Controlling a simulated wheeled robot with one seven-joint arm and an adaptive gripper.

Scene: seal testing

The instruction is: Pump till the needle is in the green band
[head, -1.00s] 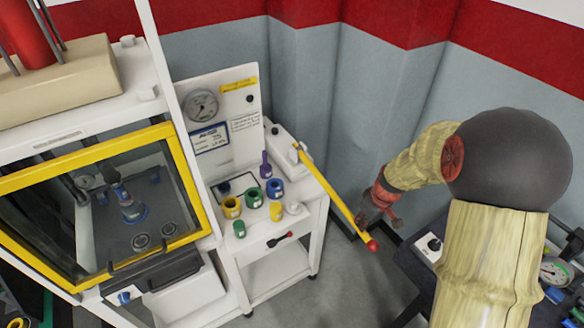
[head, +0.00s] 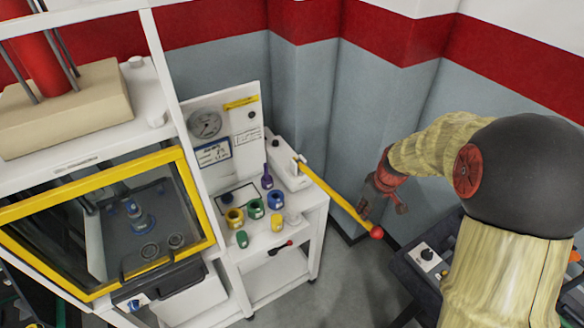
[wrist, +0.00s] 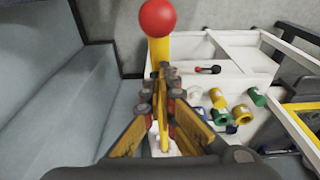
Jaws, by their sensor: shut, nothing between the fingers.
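The pump lever (head: 338,202) is a long yellow bar with a red ball (head: 377,233) at its free end, sloping down to the right from the white pump (head: 288,171) on the cart. My gripper (head: 368,207) is beside the lever near the ball. In the wrist view my gripper's fingers (wrist: 160,85) are shut and overlap the yellow lever (wrist: 160,50), with the red ball (wrist: 157,17) above their tips; whether they touch it is unclear. The round gauge (head: 206,124) is on the white panel; its needle and green band are too small to read.
The white cart (head: 262,255) holds several yellow, green and blue rings (head: 255,208) and a purple tool (head: 267,178). A yellow-framed test chamber (head: 205,205) stands at left. A dark bench (head: 415,262) is at lower right. Grey walls close in behind my gripper.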

